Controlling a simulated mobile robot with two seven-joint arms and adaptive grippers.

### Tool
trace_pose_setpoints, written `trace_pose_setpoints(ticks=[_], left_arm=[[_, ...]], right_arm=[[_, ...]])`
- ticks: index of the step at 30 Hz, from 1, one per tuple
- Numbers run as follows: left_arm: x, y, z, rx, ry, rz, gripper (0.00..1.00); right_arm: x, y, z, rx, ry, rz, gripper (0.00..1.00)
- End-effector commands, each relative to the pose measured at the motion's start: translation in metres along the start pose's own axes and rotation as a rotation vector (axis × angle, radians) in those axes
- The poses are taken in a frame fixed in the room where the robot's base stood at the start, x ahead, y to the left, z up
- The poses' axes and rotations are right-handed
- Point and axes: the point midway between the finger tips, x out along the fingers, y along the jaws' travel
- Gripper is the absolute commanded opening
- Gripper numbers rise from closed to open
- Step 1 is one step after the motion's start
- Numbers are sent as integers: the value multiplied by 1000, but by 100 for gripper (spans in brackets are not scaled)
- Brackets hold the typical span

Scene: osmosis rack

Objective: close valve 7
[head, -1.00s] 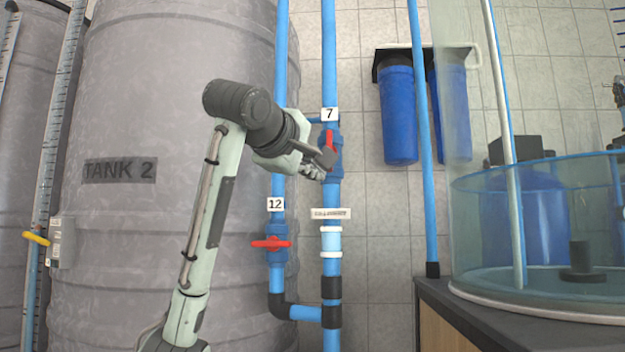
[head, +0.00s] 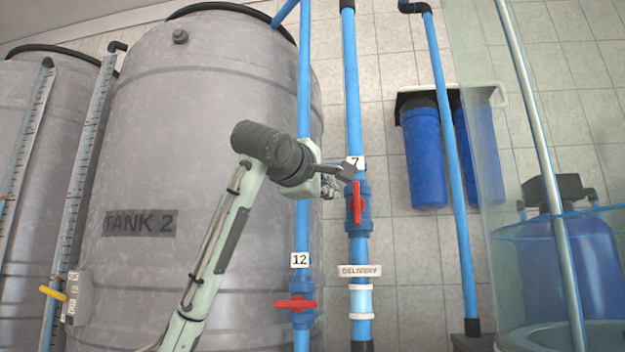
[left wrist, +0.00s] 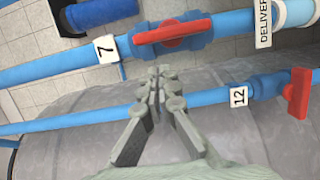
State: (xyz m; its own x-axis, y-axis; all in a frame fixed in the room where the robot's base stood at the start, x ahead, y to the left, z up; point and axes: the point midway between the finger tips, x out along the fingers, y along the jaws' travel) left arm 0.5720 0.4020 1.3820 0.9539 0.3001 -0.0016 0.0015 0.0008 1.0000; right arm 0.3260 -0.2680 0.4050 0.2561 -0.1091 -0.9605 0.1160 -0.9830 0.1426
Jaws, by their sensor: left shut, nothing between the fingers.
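Valve 7 has a red lever handle (head: 357,203) on a blue body (head: 360,224). The handle stands upright, in line with its vertical blue pipe. In the left wrist view the red handle (left wrist: 172,34) also lies along its pipe, above the fingertips in the picture. The white label 7 (head: 355,162) is partly covered by my left gripper (head: 351,168). This gripper is shut and empty, beside the label and just above the handle in the head view. In the left wrist view its fingertips (left wrist: 164,72) are together and apart from the handle. My right gripper is not in view.
Valve 12 (head: 296,304), with a red handle crosswise, is on the parallel pipe lower left. Tank 2 (head: 215,110) stands behind the left arm. A DELIVERY label (head: 360,270) is below valve 7. Blue filter housings (head: 425,155) hang on the wall at right.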

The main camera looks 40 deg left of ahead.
Motion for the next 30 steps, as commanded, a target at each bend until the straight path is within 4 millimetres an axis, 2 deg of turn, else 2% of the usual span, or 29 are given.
trace_pose_setpoints(ticks=[3,9,20,30], left_arm=[[3,2,13,0,0,1,0],[5,0,21,-1,0,0,0],[5,0,20,-2,0,0,0],[8,1,11,-2,0,0,0]], right_arm=[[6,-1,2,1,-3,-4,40],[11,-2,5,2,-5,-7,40],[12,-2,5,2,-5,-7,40],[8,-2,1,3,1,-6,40]])
